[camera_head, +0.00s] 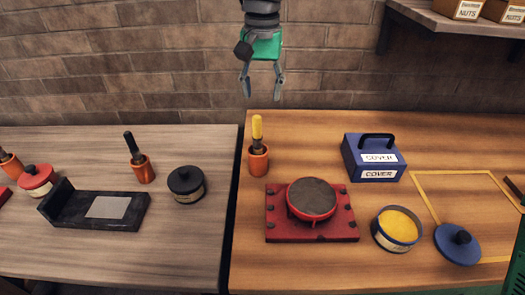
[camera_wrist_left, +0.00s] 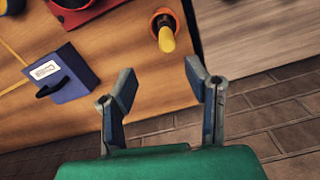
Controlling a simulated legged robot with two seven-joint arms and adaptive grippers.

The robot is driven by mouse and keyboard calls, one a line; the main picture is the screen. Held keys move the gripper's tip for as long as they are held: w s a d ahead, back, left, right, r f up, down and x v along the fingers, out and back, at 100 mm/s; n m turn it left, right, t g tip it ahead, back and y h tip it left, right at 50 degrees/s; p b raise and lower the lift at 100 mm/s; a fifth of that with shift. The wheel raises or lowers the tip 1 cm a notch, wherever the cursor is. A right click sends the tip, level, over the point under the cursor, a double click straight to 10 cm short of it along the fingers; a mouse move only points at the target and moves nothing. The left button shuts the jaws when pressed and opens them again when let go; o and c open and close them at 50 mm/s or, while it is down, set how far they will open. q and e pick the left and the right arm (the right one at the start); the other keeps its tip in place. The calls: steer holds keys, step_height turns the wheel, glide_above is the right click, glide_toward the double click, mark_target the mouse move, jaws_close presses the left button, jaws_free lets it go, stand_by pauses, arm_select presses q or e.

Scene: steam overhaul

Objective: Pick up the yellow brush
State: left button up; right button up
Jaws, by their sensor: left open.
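The yellow brush (camera_head: 257,128) stands handle up in an orange cup (camera_head: 258,161) at the left back of the right-hand wooden table. Its yellow handle also shows in the left wrist view (camera_wrist_left: 166,40), with the cup (camera_wrist_left: 160,17) around its lower part. My left gripper (camera_head: 263,88) hangs above and behind the brush in the head view, fingers pointing down. It is open and empty, with clear space between its fingertips (camera_wrist_left: 162,88) and the brush. My right gripper is not clearly seen; a dark green part shows at the right edge of the head view.
A red stand with a round dark-topped part (camera_head: 311,198), a blue COVER box (camera_head: 352,160), a tin of yellow stuff (camera_head: 399,226) and a blue lid (camera_head: 457,244) share the table. A dark-handled brush (camera_head: 132,148) stands on the left table. A brick wall (camera_head: 170,60) rises behind.

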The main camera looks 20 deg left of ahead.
mark_target(260, 117)
arm_select(q)
steer(key=f, duration=1.1)
steer(key=shift+s+a+f, duration=0.15)
steer(key=shift+s+f, duration=0.2)
steer(key=shift+s, duration=0.05)
steer(key=shift+w+a+f, duration=0.1)
steer(key=shift+a+f, duration=0.1)
steer(key=shift+f, duration=0.1)
steer(key=shift+a, duration=0.4)
steer(key=c, duration=0.7)
steer(key=shift+a+f, duration=0.1)
steer(key=shift+a, duration=0.25)
jaws_close()
steer(key=shift+d+r, duration=0.2)
steer(key=shift+d, duration=0.55)
steer(key=r, duration=0.4)
steer(key=shift+d+r, duration=0.1)
steer(key=shift+d, duration=0.1)
steer(key=r, duration=0.2)
steer(key=a+r, duration=0.1)
steer(key=r, duration=0.2)
steer(key=shift+a, duration=0.2)
steer(key=shift+d+r, duration=0.2)
steer(key=shift+r, duration=0.05)
steer(key=shift+d, duration=0.45)
arm_select(e)
steer(key=shift+s, duration=0.15)
